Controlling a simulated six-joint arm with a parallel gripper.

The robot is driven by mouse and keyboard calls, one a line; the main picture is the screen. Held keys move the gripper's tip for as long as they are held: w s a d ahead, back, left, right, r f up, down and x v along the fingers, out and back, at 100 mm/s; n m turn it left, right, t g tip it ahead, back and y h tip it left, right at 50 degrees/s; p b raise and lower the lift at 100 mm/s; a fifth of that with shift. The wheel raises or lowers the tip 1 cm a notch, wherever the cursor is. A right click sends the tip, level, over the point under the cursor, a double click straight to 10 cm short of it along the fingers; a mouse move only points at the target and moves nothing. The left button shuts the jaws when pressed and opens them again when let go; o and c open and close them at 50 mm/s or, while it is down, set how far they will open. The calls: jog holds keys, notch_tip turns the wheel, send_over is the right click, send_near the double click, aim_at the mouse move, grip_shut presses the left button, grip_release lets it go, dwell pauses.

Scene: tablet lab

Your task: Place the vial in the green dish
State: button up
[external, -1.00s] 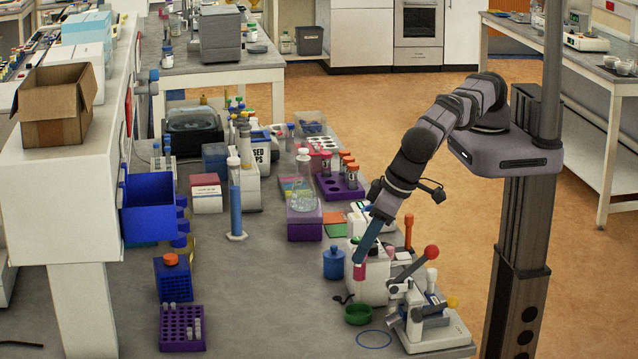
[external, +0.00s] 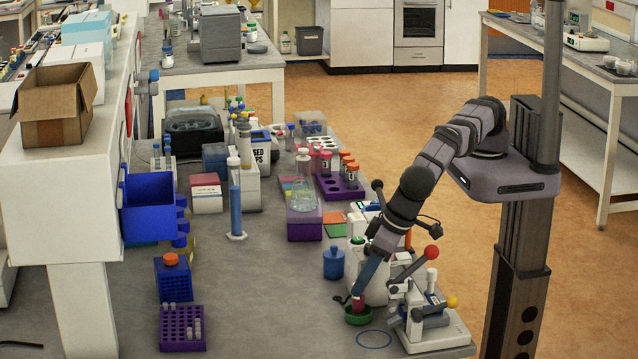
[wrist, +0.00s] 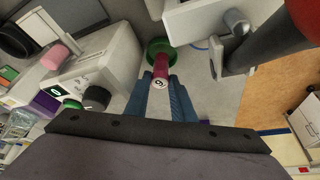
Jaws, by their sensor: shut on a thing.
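The green dish (external: 357,319) sits on the bench at the front, beside a white instrument. My gripper (external: 360,290) is shut on the vial (external: 357,303), a pink-red tube whose lower end is at the dish, within its rim in the external view. In the wrist view my gripper (wrist: 160,98) holds the vial (wrist: 161,70) between blue fingers, with a white end marked with a dark figure near me. The green dish (wrist: 157,48) lies beyond the vial. I cannot tell whether the vial touches the dish floor.
A white device with a red-knobbed lever (external: 431,252) stands close on the right. A blue jar (external: 334,262) is to the left, and a blue ring mark (external: 374,339) lies in front. The bench at front left of the dish is clear.

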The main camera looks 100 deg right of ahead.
jog(key=shift+f, duration=0.75)
jog(key=shift+f, duration=0.2)
jog(key=o, duration=0.7)
jog(key=shift+o, duration=0.2)
jog(key=shift+s+a+r, duration=0.1)
jog(key=shift+s+r, duration=0.1)
jog(key=shift+r, duration=0.5)
jog(key=p+v, duration=0.2)
jog(key=v, duration=0.9)
jog(key=shift+w, duration=0.1)
